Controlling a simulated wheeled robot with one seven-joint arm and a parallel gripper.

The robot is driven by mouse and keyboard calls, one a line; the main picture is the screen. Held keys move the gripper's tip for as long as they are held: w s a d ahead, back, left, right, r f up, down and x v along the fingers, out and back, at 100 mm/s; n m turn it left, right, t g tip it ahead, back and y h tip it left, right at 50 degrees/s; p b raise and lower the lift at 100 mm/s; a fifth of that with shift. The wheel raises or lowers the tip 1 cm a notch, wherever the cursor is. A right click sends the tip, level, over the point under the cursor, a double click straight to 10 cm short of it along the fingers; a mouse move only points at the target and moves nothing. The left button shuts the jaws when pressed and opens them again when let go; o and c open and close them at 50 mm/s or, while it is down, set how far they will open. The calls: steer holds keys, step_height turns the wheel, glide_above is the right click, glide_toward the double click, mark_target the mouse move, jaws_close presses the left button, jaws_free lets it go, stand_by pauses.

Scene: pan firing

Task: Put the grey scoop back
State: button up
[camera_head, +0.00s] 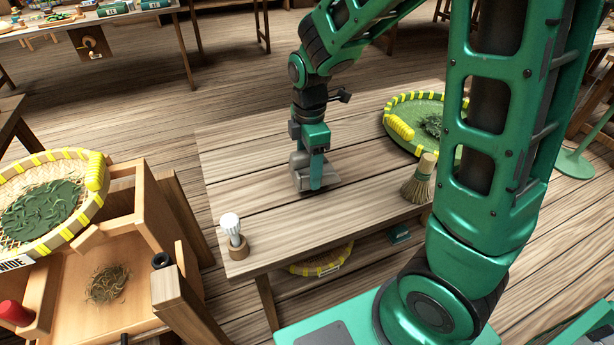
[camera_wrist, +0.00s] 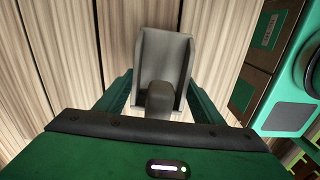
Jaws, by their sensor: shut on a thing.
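The grey scoop (camera_wrist: 165,55) is in my gripper (camera_wrist: 160,97). In the wrist view the green fingers close on its short handle from both sides, and its open tray points away from me. In the head view my gripper (camera_head: 315,183) points down over the middle of the wooden table (camera_head: 240,180). The scoop (camera_head: 299,160) shows partly behind the fingers there, at or just above the tabletop. I cannot tell whether it touches the wood.
A small straw brush (camera_head: 418,182) stands at the right edge. A green round tray (camera_head: 408,107) with leaves lies at the back right. A yellow-rimmed basket (camera_head: 50,195) sits on the left stand.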

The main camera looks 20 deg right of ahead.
steer(key=shift+w+d+f, duration=0.1)
steer(key=shift+d+f, duration=0.1)
steer(key=shift+f, duration=1.7)
steer(key=shift+f, duration=0.1)
steer(key=o, duration=1.4)
steer(key=shift+f, duration=0.1)
steer(key=r, duration=1.1)
steer(key=shift+s+a, duration=0.1)
steer(key=shift+s, duration=0.3)
steer(key=s+d+m, duration=0.5)
steer(key=s+m, duration=0.2)
steer(key=m, duration=0.1)
steer(key=s+d+r+m, duration=0.1)
steer(key=s+d+m, duration=0.5)
steer(key=s+m, duration=0.1)
steer(key=s+d+r+m, duration=0.1)
steer(key=s+d+m, duration=0.5)
steer(key=s+m, duration=0.2)
steer(key=shift+s+r+m, duration=0.25)
steer(key=shift+s+m, duration=0.05)
